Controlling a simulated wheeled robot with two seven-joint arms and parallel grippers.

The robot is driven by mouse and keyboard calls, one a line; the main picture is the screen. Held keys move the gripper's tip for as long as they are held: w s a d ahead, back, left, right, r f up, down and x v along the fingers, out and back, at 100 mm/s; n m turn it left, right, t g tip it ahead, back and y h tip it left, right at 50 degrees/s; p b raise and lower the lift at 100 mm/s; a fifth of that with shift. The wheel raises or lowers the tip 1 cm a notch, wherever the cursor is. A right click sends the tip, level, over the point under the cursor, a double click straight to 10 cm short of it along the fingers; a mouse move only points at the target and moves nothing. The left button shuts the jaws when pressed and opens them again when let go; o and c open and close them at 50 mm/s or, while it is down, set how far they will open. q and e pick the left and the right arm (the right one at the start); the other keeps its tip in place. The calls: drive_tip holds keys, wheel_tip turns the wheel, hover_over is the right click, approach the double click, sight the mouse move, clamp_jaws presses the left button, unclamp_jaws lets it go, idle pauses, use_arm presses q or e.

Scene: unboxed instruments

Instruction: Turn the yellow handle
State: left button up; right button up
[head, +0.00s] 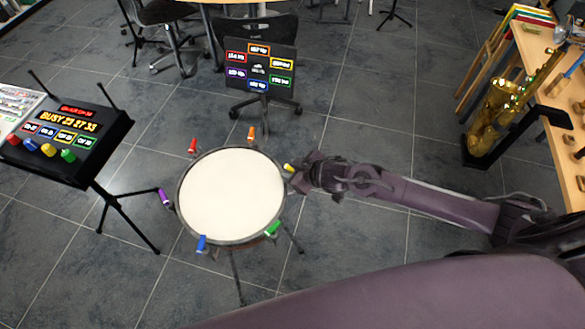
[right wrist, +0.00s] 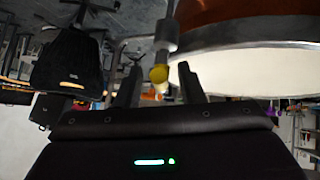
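A round drum (head: 231,196) with a white skin stands on the floor in the middle of the head view. Its yellow handle (head: 289,168) is at the upper right of the rim. My right gripper (head: 296,177) reaches in from the right, close to the yellow handle. In the right wrist view the two fingers of my right gripper (right wrist: 160,82) are spread apart. The yellow handle (right wrist: 158,74) shows between them with visible space on each side, so it is not gripped. My left gripper is not in view.
Other coloured handles, such as the orange handle (head: 251,134) and green handle (head: 272,228), ring the drum. A screen with coloured labels (head: 259,68) stands behind it. A control panel (head: 66,134) stands left. A bench (head: 558,95) and saxophone (head: 500,104) are right.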

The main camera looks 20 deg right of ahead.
drive_tip(key=shift+w+f, duration=0.1)
clamp_jaws()
idle(0.4)
